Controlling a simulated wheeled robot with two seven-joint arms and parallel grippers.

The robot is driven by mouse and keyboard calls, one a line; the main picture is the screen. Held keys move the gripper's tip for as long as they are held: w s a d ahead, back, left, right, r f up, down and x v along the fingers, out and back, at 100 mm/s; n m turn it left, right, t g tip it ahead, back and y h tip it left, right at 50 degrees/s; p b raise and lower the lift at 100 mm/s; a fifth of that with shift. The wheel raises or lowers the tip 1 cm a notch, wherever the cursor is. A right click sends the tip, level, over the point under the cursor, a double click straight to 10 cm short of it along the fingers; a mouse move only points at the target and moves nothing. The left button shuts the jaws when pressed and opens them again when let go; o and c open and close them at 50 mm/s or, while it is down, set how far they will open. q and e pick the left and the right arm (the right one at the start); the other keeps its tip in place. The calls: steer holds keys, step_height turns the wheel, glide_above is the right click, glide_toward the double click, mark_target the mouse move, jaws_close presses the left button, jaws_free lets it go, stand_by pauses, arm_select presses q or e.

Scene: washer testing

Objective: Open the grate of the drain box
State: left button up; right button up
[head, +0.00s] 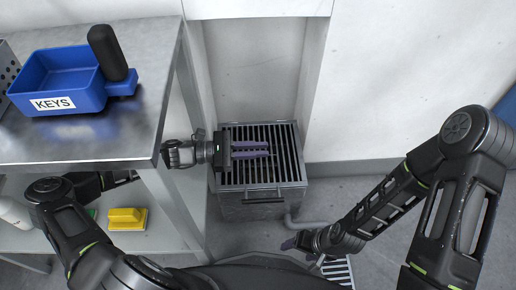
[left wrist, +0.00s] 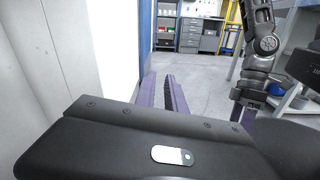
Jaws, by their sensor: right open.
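The drain box (head: 262,208) stands on the floor against the wall, a grey metal box with a bar handle on its front. Its slatted grate (head: 284,172) lies flat across the top, closed. My left gripper (head: 268,149) is over the grate's far half, its purple fingers pointing right with a narrow gap between them and nothing seen in it. Whether they touch the slats I cannot tell. The fingers also show in the left wrist view (left wrist: 160,88), apart; the grate is not visible there. My right gripper (head: 299,253) is open and low, right of the box near the floor.
A metal table (head: 120,140) at left holds a blue KEYS bin (head: 58,80) with a black object (head: 107,53) beside it. A yellow item (head: 127,218) lies on the lower shelf. A pipe (head: 308,224) and a floor grating (head: 338,271) are right of the box.

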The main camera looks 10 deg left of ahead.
arm_select(q)
steer(key=o, duration=0.5)
steer(key=shift+c, duration=0.2)
steer(key=s+a+p, duration=0.1)
steer(key=a, duration=0.6)
steer(key=shift+s+a, duration=0.25)
steer(key=shift+a, duration=0.1)
steer(key=shift+c, duration=0.6)
